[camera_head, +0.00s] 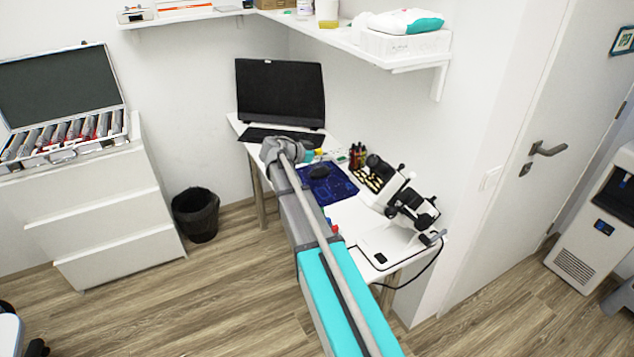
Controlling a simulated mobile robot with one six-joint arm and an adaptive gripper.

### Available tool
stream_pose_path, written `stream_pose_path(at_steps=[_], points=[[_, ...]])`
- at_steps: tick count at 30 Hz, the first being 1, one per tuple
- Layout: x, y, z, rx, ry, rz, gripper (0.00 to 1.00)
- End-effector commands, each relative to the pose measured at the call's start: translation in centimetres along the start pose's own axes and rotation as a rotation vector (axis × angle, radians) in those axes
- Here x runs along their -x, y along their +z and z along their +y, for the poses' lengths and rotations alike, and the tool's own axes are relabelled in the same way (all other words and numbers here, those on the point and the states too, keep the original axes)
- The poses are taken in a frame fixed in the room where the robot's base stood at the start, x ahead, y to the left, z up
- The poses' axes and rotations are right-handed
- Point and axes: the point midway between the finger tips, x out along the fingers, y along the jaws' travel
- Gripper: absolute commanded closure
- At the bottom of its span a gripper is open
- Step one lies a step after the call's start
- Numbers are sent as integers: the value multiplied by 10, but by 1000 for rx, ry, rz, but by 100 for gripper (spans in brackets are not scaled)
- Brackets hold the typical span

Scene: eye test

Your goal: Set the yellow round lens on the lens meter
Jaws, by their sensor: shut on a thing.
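My arm reaches over the white desk from the bottom of the head view, and its wrist is near the laptop. The lens meter (405,203), a white and black instrument on a white base, stands at the desk's right end. The gripper is apart from it, to its left and farther back.
A wall shelf (345,41) hangs above. An open lens case (65,110) sits on drawers at left. A black bin (195,214) is on the floor.

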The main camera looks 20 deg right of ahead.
Motion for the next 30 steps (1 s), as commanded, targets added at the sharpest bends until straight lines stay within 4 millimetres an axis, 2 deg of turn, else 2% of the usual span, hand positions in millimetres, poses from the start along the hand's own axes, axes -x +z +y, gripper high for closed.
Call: stream_pose_path(at_steps=[20, 26, 30], points=[[-4, 1, 2, -2, 6, 0, 100], [-10, 15, 2, -2, 7, 0, 100], [-16, 32, 2, -2, 7, 0, 100]])
